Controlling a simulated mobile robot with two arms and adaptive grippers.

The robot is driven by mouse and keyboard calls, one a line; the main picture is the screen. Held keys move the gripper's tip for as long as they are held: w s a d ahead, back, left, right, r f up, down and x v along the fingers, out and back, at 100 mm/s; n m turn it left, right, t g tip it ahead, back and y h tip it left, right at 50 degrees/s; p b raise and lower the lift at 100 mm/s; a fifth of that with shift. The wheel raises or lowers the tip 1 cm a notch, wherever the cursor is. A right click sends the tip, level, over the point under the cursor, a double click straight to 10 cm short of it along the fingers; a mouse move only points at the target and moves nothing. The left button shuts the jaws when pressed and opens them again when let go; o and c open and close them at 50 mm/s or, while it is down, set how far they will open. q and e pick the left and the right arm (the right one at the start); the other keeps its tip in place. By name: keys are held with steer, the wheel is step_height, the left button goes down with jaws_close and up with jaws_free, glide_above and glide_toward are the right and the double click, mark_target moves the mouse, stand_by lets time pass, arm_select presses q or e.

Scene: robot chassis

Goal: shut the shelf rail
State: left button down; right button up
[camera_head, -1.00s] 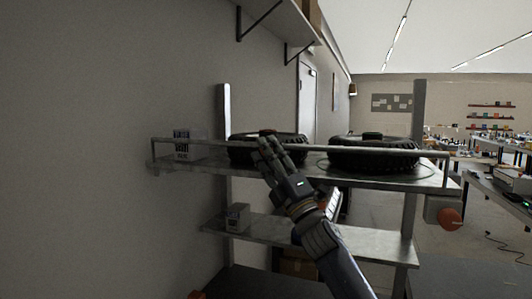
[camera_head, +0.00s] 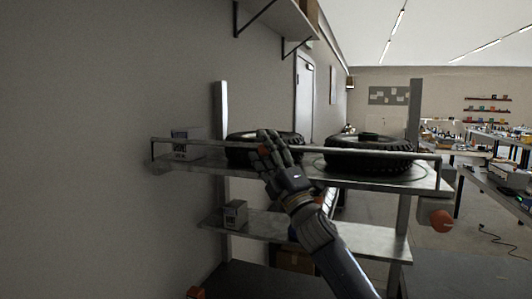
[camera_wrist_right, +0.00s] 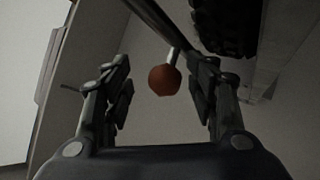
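The shelf rail (camera_head: 350,152) is a thin metal bar along the front of the upper shelf (camera_head: 390,178), in front of two black tyres. My right gripper (camera_head: 269,140) is at the left half of the rail, in front of the left tyre (camera_head: 240,150). In the right wrist view the gripper (camera_wrist_right: 162,88) is open, its fingers apart. A red ball knob (camera_wrist_right: 165,80) on a short stem shows between the fingers, apart from both. The rail (camera_wrist_right: 155,18) runs from the top toward the right finger; I cannot tell whether they touch. My left gripper is not in view.
A small box (camera_head: 235,214) is on the lower shelf (camera_head: 340,235). An orange knob (camera_head: 441,221) hangs at the right end. A wall (camera_head: 90,150) stands close on the left.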

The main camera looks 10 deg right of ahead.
steer(key=shift+w+r, duration=0.15)
steer(key=shift+w, duration=0.4)
steer(key=shift+s+d, duration=0.1)
steer(key=shift+s, duration=0.05)
steer(key=shift+s, duration=0.1)
steer(key=v, duration=1.2)
steer(key=shift+f, duration=0.2)
steer(key=shift+w, duration=0.25)
